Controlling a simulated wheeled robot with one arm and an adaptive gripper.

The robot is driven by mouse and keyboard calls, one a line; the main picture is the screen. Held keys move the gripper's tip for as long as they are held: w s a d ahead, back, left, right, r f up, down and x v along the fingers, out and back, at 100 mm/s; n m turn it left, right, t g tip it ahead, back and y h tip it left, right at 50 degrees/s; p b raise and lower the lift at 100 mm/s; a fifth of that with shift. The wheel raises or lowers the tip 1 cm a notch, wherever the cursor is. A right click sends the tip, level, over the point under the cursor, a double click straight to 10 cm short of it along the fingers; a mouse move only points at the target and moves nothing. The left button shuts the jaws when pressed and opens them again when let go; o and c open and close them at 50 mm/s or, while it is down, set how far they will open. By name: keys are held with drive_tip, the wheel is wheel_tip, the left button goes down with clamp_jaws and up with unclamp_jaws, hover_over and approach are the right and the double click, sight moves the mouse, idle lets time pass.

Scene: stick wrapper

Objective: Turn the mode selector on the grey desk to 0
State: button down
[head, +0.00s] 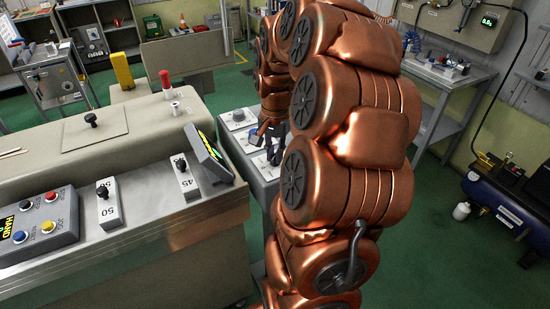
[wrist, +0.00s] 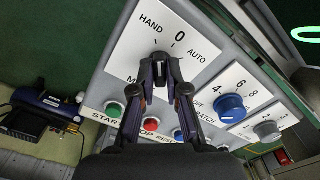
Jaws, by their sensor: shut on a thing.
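The mode selector (wrist: 160,69) is a dark knob with a pale line, on a white plate marked HAND, 0 and AUTO. The plate (wrist: 133,55) is on the sloped grey desk (wrist: 243,52). My gripper (wrist: 161,74) is shut on the knob, one finger on each side. The fingers hide most of the knob, and I cannot tell exactly which mark it points to. The 0 is above and slightly right of the fingertips. In the head view the grey desk (head: 237,143) is left of my copper arm, and the selector is hidden around my gripper (head: 274,146).
A blue knob (wrist: 231,108) and a grey knob (wrist: 267,130) are to the right of my gripper. Green (wrist: 113,110) and red (wrist: 151,124) buttons lie close below it. A beige machine (head: 120,130) stands left in the head view, and a blue compressor (head: 505,195) on the right.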

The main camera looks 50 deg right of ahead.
drive_tip(key=shift+f+m+b, duration=0.35)
drive_tip(key=shift+m+b, duration=0.35)
drive_tip(key=shift+b, duration=0.45)
drive_tip(key=m+b, duration=0.2)
drive_tip(key=b, duration=0.1)
drive_tip(key=shift+d+r, duration=0.1)
drive_tip(key=shift+r+m+b, duration=0.25)
drive_tip(key=shift+m+b, duration=0.95)
drive_tip(key=shift+m, duration=0.6)
drive_tip(key=c, duration=1.2)
unclamp_jaws()
drive_tip(key=shift+r, duration=6)
